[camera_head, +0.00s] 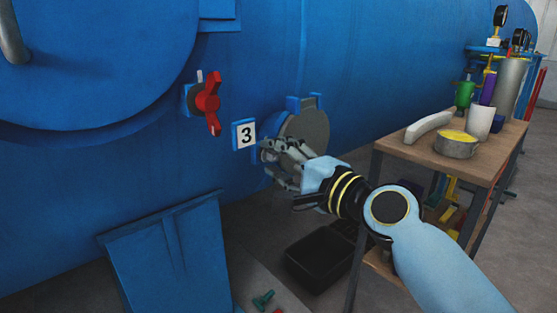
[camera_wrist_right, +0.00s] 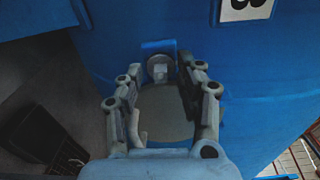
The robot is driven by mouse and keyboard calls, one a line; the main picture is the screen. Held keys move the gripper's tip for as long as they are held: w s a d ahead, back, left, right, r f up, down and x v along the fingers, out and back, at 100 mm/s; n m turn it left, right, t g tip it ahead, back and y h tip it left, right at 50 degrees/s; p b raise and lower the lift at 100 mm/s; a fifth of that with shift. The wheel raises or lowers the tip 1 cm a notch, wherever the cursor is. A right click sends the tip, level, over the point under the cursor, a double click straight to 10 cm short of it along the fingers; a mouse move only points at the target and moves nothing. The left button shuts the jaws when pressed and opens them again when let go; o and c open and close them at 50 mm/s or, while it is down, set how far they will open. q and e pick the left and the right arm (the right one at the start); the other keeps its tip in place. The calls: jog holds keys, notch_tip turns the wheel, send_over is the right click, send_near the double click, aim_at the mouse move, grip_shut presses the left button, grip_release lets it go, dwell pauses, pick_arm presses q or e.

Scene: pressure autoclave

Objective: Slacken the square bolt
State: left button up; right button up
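The square bolt (camera_wrist_right: 160,73) shows in the right wrist view as a small pale grey square head on a round base. It sits near the upper edge of a grey round plate (camera_wrist_right: 165,115) on the blue vessel. My right gripper (camera_wrist_right: 160,88) is open, its fingers apart on either side of the bolt's line. I cannot tell whether they touch it. In the head view my right gripper (camera_head: 269,166) is in front of the round plate (camera_head: 312,125), left of its middle, and the bolt is hidden behind the fingers. My left gripper is not in view.
A label with 3 (camera_head: 245,134) and a red handle (camera_head: 209,103) are on the vessel left of the plate.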

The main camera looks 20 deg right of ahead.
grip_shut()
dwell(0.5)
jog(key=n+b, duration=0.1)
jog(key=n, duration=0.2)
jog(key=shift+f, duration=0.1)
jog(key=n+b, duration=0.3)
jog(key=n, duration=0.4)
jog(key=shift+n, duration=0.4)
pick_arm(q)
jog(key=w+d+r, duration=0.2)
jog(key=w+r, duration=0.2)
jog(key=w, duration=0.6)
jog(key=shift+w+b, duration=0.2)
jog(key=shift+b, duration=0.2)
pick_arm(e)
jog(key=shift+n, duration=1)
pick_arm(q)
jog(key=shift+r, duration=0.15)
